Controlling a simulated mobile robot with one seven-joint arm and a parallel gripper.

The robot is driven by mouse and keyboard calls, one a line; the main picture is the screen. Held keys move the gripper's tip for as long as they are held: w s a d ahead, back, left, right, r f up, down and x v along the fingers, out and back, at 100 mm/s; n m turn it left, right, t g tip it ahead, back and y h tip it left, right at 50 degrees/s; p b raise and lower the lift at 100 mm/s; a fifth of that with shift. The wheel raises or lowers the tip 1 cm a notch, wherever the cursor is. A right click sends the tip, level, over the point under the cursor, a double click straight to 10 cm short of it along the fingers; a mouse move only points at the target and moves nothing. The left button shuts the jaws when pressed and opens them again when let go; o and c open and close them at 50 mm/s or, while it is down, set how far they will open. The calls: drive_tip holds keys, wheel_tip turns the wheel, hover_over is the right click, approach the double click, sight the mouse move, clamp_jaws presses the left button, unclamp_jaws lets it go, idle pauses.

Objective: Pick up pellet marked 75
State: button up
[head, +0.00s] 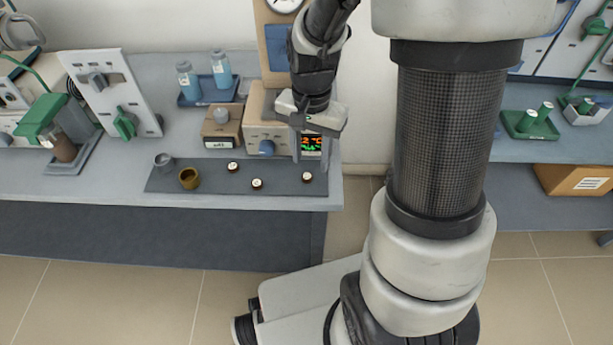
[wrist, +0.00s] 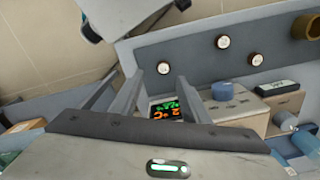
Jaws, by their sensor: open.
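Three small white-topped pellets with dark sides sit apart on a dark grey mat (head: 210,183): a left one (head: 233,167), a middle one (head: 257,183) and a right one (head: 307,177). Their marks are too small to read, so I cannot tell which is 75. In the wrist view they also show: the right one (wrist: 163,67), middle one (wrist: 222,41) and left one (wrist: 253,59). My gripper (head: 311,155) is open and empty, pointing down above the mat's right end. In the wrist view the right pellet appears between the fingertips (wrist: 161,80), apart from them.
A brown cup (head: 189,178) and a grey cup (head: 164,160) stand at the mat's left. Behind are a beige instrument with a lit display (head: 311,143), a small box with a round grey top (head: 222,127) and a blue tray of bottles (head: 208,92). The bench's right edge is close.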

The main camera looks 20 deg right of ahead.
sight(307, 176)
drive_tip(key=f, duration=0.2)
drive_tip(key=a+f+b, duration=0.1)
drive_tip(key=f, duration=0.1)
drive_tip(key=shift+f+b, duration=0.3)
drive_tip(key=shift+f, duration=0.05)
clamp_jaws()
